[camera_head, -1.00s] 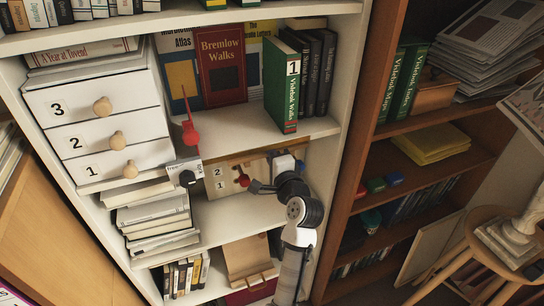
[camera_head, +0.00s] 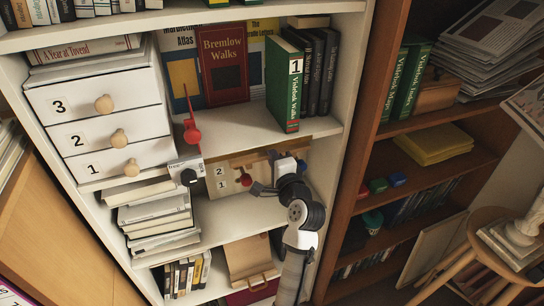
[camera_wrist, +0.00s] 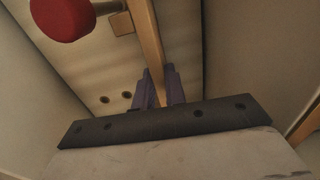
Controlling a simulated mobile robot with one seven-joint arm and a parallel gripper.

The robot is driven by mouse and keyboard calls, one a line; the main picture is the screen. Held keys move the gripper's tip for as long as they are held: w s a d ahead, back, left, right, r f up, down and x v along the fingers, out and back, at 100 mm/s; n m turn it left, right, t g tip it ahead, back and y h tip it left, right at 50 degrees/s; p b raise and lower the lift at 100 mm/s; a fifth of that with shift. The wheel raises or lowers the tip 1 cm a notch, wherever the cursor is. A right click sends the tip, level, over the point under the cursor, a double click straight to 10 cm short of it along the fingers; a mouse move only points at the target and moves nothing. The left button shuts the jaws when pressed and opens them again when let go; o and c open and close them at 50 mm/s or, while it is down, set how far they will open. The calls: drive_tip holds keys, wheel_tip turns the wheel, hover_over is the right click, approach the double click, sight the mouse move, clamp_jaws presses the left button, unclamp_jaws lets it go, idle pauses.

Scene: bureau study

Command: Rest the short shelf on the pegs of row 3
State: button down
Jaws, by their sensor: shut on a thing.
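In the wrist view, my gripper (camera_wrist: 158,76) has its blue-purple fingers shut on a thin light-wood board (camera_wrist: 148,42), seen edge-on, which looks like the short shelf. The board runs away from me toward a pale panel with dark holes (camera_wrist: 104,99). A small wooden block (camera_wrist: 121,23), perhaps a peg, shows beside the board; I cannot tell if they touch. In the head view, the peg panel (camera_head: 222,178) carries labels 2 and 1. A row 3 label is not visible. My arm hides the panel's right side, and the gripper's fingers are hard to make out there.
A red knob (camera_head: 246,180) is close to my arm, and it shows at the wrist view's top left (camera_wrist: 62,18). A red pointed object (camera_head: 190,128) stands above. Stacked books (camera_head: 155,215) crowd the left, and a white upright (camera_head: 345,95) bounds the right.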

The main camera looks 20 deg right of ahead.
drive_tip(key=shift+f+b, duration=0.95)
drive_tip(key=shift+f, duration=0.55)
drive_tip(key=c, duration=1.6)
unclamp_jaws()
drive_tip(key=shift+c, duration=0.2)
drive_tip(key=shift+s, duration=0.15)
drive_tip(key=shift+s+d, duration=0.15)
drive_tip(key=shift+s, duration=2.7)
drive_tip(key=o, duration=0.6)
drive_tip(key=shift+c, duration=0.2)
drive_tip(key=shift+s, duration=0.1)
drive_tip(key=shift+s, duration=2.4)
